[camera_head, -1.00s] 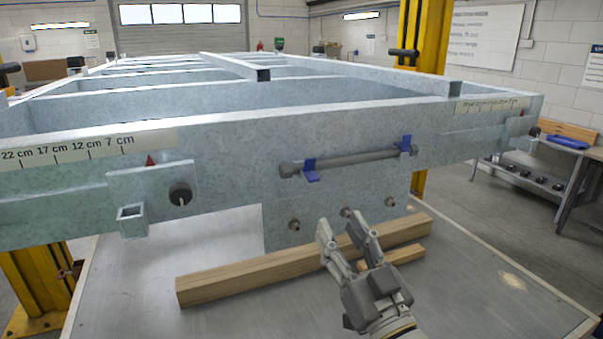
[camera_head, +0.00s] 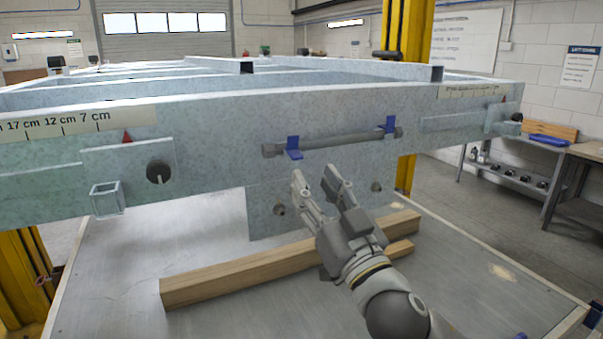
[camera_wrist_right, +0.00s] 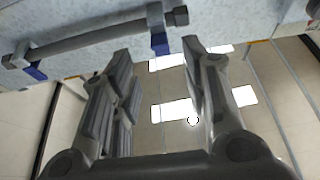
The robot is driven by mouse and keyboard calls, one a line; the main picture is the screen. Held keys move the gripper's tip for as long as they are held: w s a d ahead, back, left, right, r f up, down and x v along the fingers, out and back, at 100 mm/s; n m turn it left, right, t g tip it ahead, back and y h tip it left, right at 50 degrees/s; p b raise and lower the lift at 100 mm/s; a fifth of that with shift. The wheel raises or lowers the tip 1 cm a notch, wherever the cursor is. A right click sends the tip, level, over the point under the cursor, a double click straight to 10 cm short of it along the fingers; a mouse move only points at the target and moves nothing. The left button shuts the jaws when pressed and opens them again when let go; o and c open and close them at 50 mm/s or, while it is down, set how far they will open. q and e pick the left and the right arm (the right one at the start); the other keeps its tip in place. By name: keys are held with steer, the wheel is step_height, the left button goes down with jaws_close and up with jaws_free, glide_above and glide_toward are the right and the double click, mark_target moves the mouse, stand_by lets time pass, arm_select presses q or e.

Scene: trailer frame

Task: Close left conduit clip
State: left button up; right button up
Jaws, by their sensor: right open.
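A grey conduit (camera_head: 342,142) lies along the front face of the galvanized trailer frame (camera_head: 215,135). The right conduit clip (camera_head: 389,124) is blue and stands up at the other end. My right gripper (camera_head: 315,172) is open and empty, its fingertips just below the conduit and left clip, apart from them. In the right wrist view, the open fingers (camera_wrist_right: 155,65) show below the conduit (camera_wrist_right: 95,38) and two blue clip parts. My left gripper is out of view.
A wooden beam (camera_head: 240,275) lies on the grey table (camera_head: 130,262) below the frame. Bolts stick out of the plate under the conduit. A black knob (camera_head: 159,171) and a square tube stub (camera_head: 107,199) protrude at left. Open table surface lies at front left.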

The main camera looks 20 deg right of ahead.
mark_target(299, 159)
steer(key=p+x, duration=0.2)
steer(key=x, duration=0.3)
steer(key=shift+r, duration=0.15)
steer(key=shift+w+r, duration=0.1)
steer(key=shift+w, duration=0.55)
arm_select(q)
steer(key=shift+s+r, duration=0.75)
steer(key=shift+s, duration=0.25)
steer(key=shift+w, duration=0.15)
arm_select(e)
steer(key=shift+c, duration=0.2)
jaws_close()
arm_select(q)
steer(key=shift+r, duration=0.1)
